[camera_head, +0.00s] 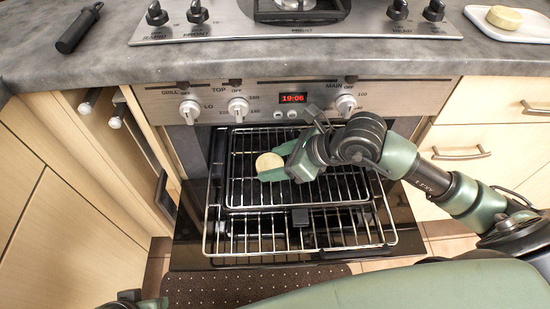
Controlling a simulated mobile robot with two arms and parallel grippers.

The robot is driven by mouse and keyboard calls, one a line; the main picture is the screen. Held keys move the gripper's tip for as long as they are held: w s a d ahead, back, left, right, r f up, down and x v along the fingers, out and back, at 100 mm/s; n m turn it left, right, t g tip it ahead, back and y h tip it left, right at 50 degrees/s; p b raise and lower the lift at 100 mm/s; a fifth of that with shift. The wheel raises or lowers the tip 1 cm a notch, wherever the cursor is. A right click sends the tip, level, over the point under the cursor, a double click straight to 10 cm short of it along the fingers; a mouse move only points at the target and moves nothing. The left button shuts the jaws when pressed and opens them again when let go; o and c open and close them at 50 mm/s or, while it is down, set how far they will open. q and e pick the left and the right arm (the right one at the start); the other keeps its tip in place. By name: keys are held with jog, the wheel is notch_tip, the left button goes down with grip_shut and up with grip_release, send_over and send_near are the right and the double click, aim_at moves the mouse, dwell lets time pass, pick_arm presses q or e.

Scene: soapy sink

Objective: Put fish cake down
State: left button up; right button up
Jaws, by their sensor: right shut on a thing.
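A round, pale yellow fish cake (268,161) is between the green fingers of my right gripper (277,164). The gripper is shut on it, over the upper oven rack (240,197). I cannot tell whether the fish cake touches the rack or is held a little above it. A second similar fish cake (505,17) lies on a white plate (477,14) on the counter at the upper right.
The oven door (190,255) is folded down and open, with a lower rack (225,243) pulled out over it. The hob (300,32) and a dark cylindrical object (77,31) are on the grey counter (40,35).

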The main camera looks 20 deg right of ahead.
jog(key=o, duration=1.5)
